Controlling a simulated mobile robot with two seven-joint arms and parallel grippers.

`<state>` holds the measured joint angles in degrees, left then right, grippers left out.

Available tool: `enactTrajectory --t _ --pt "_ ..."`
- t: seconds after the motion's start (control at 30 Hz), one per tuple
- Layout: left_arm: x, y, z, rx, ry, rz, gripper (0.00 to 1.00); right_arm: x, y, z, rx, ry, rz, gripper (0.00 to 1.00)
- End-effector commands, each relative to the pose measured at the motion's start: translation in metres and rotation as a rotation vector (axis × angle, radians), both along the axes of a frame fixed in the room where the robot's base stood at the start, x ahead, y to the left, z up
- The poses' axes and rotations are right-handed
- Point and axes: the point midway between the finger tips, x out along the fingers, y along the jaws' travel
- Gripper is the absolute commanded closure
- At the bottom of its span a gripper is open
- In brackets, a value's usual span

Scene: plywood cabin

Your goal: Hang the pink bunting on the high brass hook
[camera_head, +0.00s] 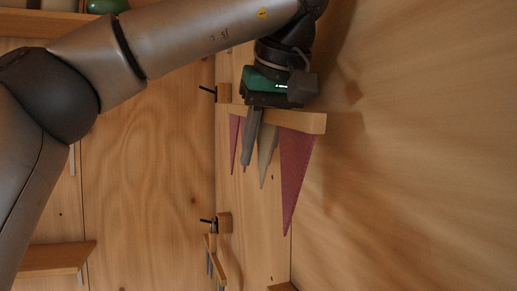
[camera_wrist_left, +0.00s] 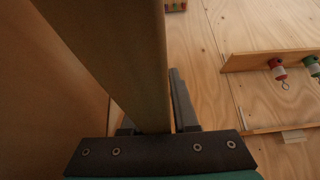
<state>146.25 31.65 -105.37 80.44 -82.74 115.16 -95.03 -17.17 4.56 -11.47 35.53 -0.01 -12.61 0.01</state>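The bunting is a light wooden bar (camera_head: 300,121) with pink pennants (camera_head: 296,170) and a beige-grey one (camera_head: 267,150) hanging point down. My left gripper (camera_head: 250,150) is over the bar from above, with a finger reaching down beside the pennants. In the left wrist view the bar (camera_wrist_left: 115,55) runs between the fingers, so the gripper looks shut on it; one finger is mostly hidden. A dark hook on a wooden block (camera_head: 223,93) is on the wall behind, left of the bar. I cannot make out a brass colour. My right gripper is not in view.
A second dark hook on a block (camera_head: 224,222) is lower, with a small rack (camera_head: 216,262) below it. A shelf (camera_head: 55,258) is at lower left. A plywood wall (camera_head: 430,150) stands close at right. The left wrist view shows a ledge (camera_wrist_left: 250,61) with small red and green items.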

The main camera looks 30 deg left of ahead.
Motion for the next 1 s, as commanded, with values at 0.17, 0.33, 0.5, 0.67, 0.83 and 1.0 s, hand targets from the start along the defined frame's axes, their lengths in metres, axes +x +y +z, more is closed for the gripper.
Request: enactTrajectory --t 0.17,0.33,0.5,0.67,0.83,1.0 --pt "0.0 0.0 0.0 0.0 0.0 0.0 0.51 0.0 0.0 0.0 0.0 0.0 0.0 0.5" --pt "0.0 0.0 0.0 0.0 0.0 0.0 0.46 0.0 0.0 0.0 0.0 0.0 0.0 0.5" --pt "0.0 0.0 0.0 -0.001 0.001 0.0 0.46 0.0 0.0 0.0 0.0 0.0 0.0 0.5" --pt "-0.001 -0.002 0.003 0.0 0.0 0.0 0.46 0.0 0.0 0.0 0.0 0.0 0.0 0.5" --pt "-0.009 -0.011 0.022 0.001 -0.005 0.0 0.46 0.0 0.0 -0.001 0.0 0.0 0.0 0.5" --pt "-0.022 -0.027 0.051 0.002 -0.006 0.003 0.46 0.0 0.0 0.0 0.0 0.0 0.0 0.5"
